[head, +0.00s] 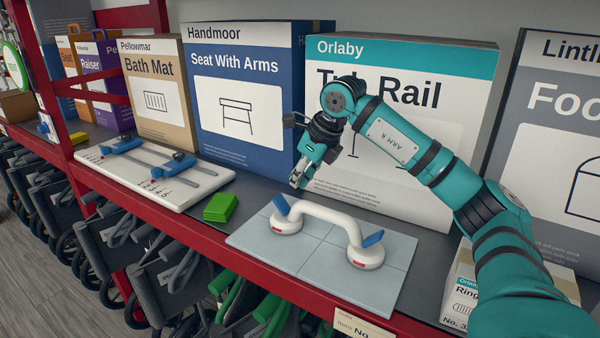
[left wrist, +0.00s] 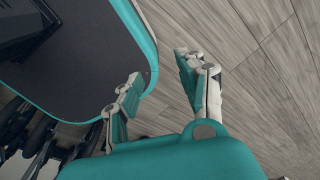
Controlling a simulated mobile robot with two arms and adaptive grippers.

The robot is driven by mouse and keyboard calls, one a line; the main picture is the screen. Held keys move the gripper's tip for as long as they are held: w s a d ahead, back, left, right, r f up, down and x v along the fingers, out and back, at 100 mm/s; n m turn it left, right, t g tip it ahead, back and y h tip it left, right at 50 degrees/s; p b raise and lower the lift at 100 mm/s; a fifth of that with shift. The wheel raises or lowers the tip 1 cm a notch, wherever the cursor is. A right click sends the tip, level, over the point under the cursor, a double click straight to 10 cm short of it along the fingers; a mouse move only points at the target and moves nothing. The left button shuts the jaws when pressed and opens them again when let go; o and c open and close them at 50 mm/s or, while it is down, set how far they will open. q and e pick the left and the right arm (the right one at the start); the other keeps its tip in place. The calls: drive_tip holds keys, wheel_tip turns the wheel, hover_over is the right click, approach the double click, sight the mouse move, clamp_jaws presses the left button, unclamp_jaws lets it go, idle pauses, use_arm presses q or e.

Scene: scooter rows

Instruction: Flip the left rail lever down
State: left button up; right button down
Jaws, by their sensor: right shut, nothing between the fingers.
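A white grab rail (head: 325,213) stands on a pale tiled board (head: 318,262) with a round foot at each end. Its left blue lever (head: 281,205) sticks up at a slant from the left foot. Its right blue lever (head: 373,239) also slants up from the right foot. A small red mark shows on each foot. My right gripper (head: 298,184) points down with its fingers shut and empty, just above and behind the left lever, seemingly apart from it. My left gripper (left wrist: 160,90) is open and empty over the floor in the left wrist view and is outside the head view.
Boxes stand behind the board, including the Tub Rail box (head: 465,75) and the blue Seat With Arms box (head: 240,130). A green pad stack (head: 220,207) and a white board with blue clamps (head: 150,185) lie to the left. A small box (head: 465,285) is at right. The red shelf edge (head: 215,245) runs in front.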

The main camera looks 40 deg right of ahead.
sight(282, 204)
drive_tip(key=x, duration=0.3)
drive_tip(key=shift+a+p, duration=0.15)
drive_tip(key=shift+p, duration=0.25)
drive_tip(key=x, duration=0.3)
drive_tip(key=shift+w+f+p, duration=0.1)
drive_tip(key=shift+f+p, duration=0.1)
drive_tip(key=shift+p, duration=0.1)
use_arm(q)
drive_tip(key=shift+w+d+r, duration=0.1)
drive_tip(key=shift+d+r, duration=0.25)
drive_tip(key=shift+r, duration=0.5)
drive_tip(key=shift+w, duration=0.1)
use_arm(e)
drive_tip(key=shift+w+r+g+p, duration=0.1)
drive_tip(key=shift+g+p, duration=0.2)
drive_tip(key=shift+p, duration=0.1)
use_arm(q)
drive_tip(key=shift+w+r, duration=0.55)
drive_tip(key=shift+w, duration=0.15)
